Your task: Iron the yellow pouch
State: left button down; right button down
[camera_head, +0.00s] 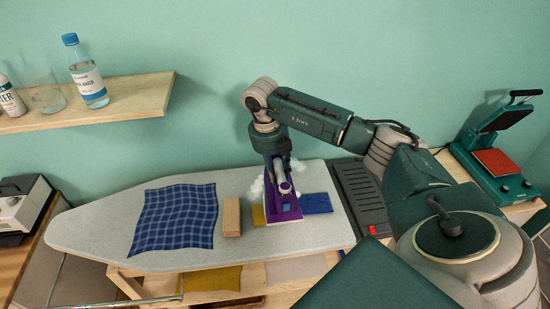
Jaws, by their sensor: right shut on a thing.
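My right gripper (279,165) points down over the ironing board (110,225) and is shut on a purple iron (283,208). The iron is upright, with its sole down at the board. White steam puffs show on both sides of it. A small yellow piece, the yellow pouch (258,216), shows just left of the iron; the rest seems hidden by the iron. A dark blue pouch (317,203) lies flat just right of the iron. My left gripper is not in view.
A wooden block (231,217) and a blue checked cloth (175,220) lie left of the iron. A dark iron rest (362,197) with a red switch is at the board's right end. A heat press (496,160) stands far right. Yellow cloth (212,280) lies below the board.

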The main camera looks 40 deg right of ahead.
jog(key=shift+r, duration=0.8)
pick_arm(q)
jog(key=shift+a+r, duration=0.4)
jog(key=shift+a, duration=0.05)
pick_arm(e)
jog(key=shift+r, duration=0.1)
